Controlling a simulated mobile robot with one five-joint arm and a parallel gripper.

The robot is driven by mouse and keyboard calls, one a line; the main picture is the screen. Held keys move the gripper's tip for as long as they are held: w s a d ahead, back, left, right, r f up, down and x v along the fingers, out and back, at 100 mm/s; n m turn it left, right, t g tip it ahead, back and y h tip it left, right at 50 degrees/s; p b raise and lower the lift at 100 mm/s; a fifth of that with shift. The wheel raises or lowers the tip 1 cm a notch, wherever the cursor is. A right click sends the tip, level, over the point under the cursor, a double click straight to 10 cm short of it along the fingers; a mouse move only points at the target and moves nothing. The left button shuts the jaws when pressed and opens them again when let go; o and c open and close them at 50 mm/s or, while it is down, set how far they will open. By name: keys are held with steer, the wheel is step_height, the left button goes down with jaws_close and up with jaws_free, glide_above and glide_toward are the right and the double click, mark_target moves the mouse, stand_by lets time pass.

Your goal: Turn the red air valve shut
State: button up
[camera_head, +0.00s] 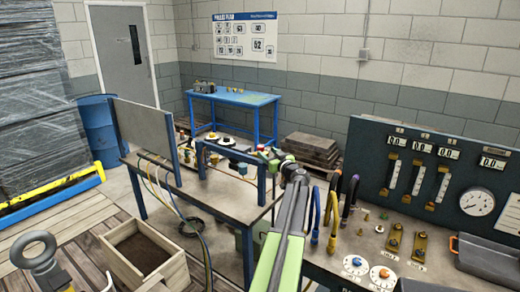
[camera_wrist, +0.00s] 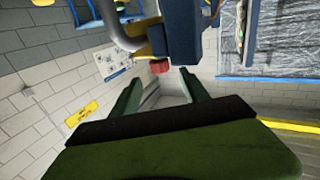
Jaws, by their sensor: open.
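A small red part (camera_wrist: 160,67), which looks like the valve's knob, shows in the wrist view beyond my fingertips, under a dark blue block and beside a curved grey pipe. My gripper (camera_wrist: 160,75) is open, its two green fingers spread to either side of the red part in the picture. I cannot tell how far apart they are in depth. In the head view my gripper (camera_head: 286,160) is over the workbench (camera_head: 233,189), and a small spot of red shows near it. The valve's setting cannot be made out, and my arm hides part of the bench.
A dark gauge panel (camera_head: 430,165) stands at the right, with coloured hoses (camera_head: 333,212) near it. An upright grey board (camera_head: 145,142) is on the bench's left. A wooden crate (camera_head: 145,252) is on the floor. A blue table (camera_head: 235,97) stands behind.

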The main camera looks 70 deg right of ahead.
mark_target(262, 149)
steer(key=x, duration=0.7)
jaws_close()
